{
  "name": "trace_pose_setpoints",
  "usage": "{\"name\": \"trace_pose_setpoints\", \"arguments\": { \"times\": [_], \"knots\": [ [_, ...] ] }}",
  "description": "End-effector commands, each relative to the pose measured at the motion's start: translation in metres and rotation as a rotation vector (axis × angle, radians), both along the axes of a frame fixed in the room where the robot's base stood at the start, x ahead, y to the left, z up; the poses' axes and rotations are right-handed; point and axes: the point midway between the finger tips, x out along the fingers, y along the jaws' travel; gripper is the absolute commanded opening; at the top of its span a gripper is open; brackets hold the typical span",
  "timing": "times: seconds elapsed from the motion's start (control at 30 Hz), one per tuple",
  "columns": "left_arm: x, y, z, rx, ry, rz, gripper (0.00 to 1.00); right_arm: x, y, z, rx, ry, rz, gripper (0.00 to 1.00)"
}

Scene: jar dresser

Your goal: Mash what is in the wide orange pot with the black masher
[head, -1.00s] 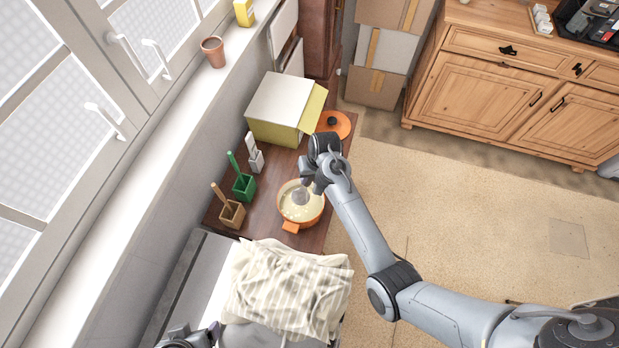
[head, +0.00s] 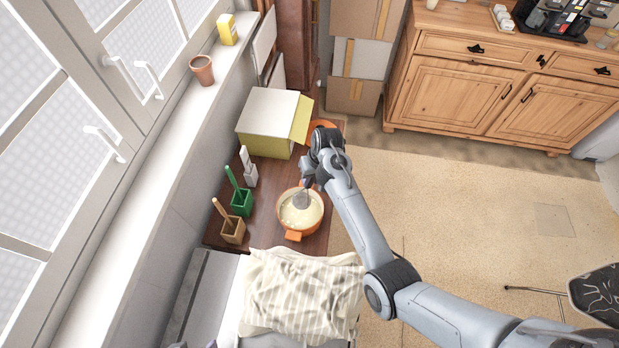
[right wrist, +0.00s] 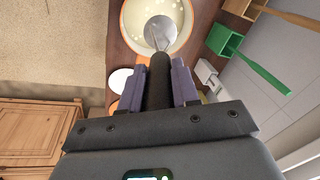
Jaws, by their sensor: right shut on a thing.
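The wide orange pot (head: 293,236) stands on the dark wooden surface, with a pale, creamy filling in it. The filling (right wrist: 143,15) shows some lighter lumps. My right gripper (head: 307,181) is above the far side of the pot. In the right wrist view my right gripper (right wrist: 160,85) is shut on the black handle of the masher (right wrist: 157,78). The masher's round metal head (head: 301,199) is inside the pot at the filling; how deep it sits is unclear. Only a sliver of my left gripper (head: 195,345) shows at the bottom edge.
A green holder (head: 241,203), a brown holder (head: 233,230) and a white holder (head: 250,176) stand left of the pot. A yellow-green box (head: 263,142) is behind, with an orange lid (head: 323,126) beside it. A striped cloth (head: 300,290) lies in front.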

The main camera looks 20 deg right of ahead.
Motion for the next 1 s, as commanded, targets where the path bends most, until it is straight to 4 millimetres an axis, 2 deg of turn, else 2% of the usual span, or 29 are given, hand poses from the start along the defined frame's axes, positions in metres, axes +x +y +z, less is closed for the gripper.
{"name": "trace_pose_setpoints", "arguments": {
  "times": [0.37,1.0],
  "knots": [
    [0.000,-0.002,0.000,-0.007,0.000,0.004,0.79,-0.009,-0.011,-0.034,0.000,0.002,0.000,0.00],
    [0.000,0.002,-0.043,0.007,0.001,-0.003,0.79,-0.001,0.000,-0.099,0.001,0.000,0.001,0.00]
  ]
}}
